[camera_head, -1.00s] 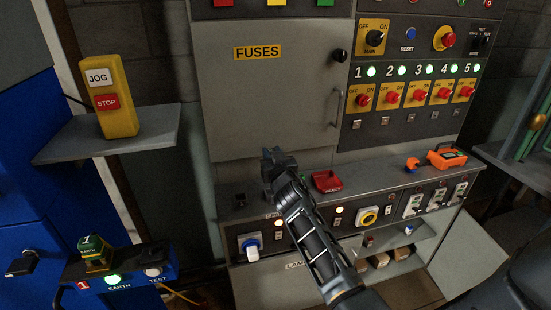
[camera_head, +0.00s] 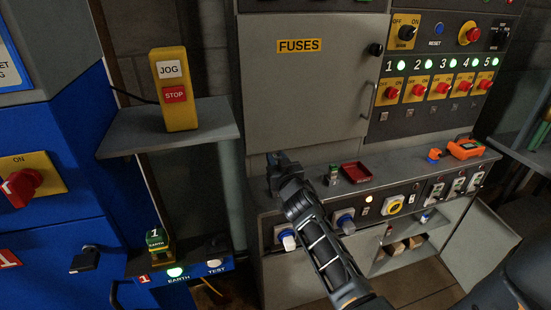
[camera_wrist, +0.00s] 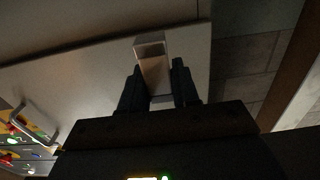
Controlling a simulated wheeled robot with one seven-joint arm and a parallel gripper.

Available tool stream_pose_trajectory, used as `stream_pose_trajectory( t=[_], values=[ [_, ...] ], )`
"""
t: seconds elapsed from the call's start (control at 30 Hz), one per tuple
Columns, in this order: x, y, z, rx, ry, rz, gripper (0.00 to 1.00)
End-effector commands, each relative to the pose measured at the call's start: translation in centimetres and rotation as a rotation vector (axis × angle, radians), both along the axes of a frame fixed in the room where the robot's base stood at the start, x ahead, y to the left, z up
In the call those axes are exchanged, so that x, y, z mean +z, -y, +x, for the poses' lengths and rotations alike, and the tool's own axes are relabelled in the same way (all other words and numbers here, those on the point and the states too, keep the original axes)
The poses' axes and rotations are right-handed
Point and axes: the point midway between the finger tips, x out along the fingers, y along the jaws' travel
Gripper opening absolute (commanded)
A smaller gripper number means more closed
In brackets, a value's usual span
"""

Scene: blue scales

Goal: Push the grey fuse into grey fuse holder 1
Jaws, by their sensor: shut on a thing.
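My gripper (camera_head: 282,160) is in front of the lower edge of the closed cabinet door marked FUSES (camera_head: 302,95), above the left end of the bench ledge. In the wrist view my gripper (camera_wrist: 156,85) has its two dark fingers closed on a pale grey, box-like piece (camera_wrist: 152,62), which I take to be the grey fuse. The piece sticks out past the fingertips. In the head view it cannot be made out at the dark gripper. No fuse holder shows in any view; the inside of the cabinet is hidden by its door.
A red tray (camera_head: 356,172) and a small green-topped object (camera_head: 333,175) stand on the ledge right of my gripper. An orange tool (camera_head: 464,149) lies further right. A shelf with a yellow JOG/STOP box (camera_head: 174,88) juts out at the left. A door handle (camera_head: 367,100) protrudes.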

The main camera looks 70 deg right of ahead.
Motion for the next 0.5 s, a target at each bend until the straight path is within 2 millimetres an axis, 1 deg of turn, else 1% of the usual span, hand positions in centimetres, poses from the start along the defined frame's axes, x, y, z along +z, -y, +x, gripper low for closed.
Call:
stream_pose_trajectory(
  t=[0.27,0.5],
  values=[
    [0.0,0.0,0.1,0.001,0.001,0.0,0.0],
    [-1.5,0.0,0.0,0.001,0.0,0.0,0.0]
  ],
)
